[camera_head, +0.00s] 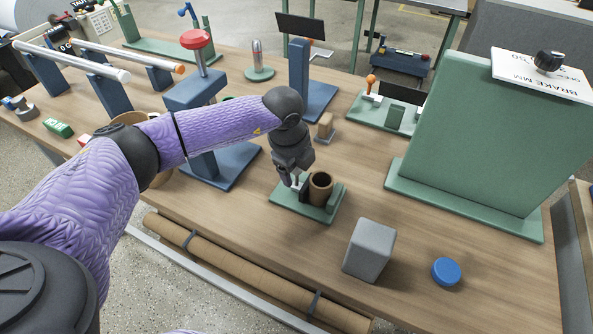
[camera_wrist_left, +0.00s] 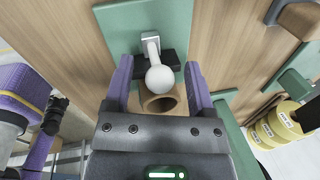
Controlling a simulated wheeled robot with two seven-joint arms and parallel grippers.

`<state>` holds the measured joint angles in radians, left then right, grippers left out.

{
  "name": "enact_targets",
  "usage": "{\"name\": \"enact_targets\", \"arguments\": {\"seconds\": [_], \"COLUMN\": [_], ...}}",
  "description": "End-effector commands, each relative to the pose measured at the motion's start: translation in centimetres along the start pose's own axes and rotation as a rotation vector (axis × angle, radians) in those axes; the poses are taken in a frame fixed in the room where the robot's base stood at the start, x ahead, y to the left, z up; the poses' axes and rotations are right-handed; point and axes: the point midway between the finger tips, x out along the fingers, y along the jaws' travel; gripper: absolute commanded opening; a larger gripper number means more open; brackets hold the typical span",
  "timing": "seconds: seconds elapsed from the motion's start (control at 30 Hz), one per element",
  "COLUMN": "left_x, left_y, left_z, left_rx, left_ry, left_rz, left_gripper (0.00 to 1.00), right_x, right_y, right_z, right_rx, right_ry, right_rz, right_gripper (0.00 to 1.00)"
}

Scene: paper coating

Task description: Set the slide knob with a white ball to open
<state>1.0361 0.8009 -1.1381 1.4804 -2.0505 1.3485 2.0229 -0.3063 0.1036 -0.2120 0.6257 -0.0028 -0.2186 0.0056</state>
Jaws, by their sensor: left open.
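The slide knob with a white ball (camera_wrist_left: 159,79) shows in the left wrist view, on a pale metal stem over a black block on a green base plate (camera_wrist_left: 125,25). In the head view the base plate (camera_head: 290,197) lies on the table, and the knob is mostly hidden by my gripper. A brown hollow cylinder (camera_head: 320,187) stands on the plate beside the knob. My left gripper (camera_wrist_left: 158,64) is open, with one purple finger on each side of the white ball. Gaps show between the ball and both fingers. My right gripper is out of view.
A grey block (camera_head: 370,249) and a blue disc (camera_head: 446,271) are on the table to the right. A tall green panel (camera_head: 475,140) stands behind them. A cardboard roll (camera_head: 240,270) lies along the front edge.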

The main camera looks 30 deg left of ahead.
Motion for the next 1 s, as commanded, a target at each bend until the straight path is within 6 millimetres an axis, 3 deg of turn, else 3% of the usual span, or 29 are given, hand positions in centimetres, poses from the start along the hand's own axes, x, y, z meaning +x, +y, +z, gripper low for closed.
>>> {"name": "enact_targets", "arguments": {"seconds": [0.27,0.6,1.0], "left_x": [0.33,0.30,0.29], "left_y": [0.00,-0.01,-0.02], "left_z": [-0.03,-0.04,-0.05], "left_rx": [0.002,0.002,0.002], "left_ry": [0.001,0.001,0.002], "left_rz": [0.000,-0.001,-0.001], "left_gripper": [0.71,0.01,0.00], "right_x": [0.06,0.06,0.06], "right_y": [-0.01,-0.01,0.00], "right_z": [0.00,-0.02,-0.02], "right_rx": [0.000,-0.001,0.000], "right_ry": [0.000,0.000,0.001], "right_rz": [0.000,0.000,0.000], "right_gripper": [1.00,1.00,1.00]}}
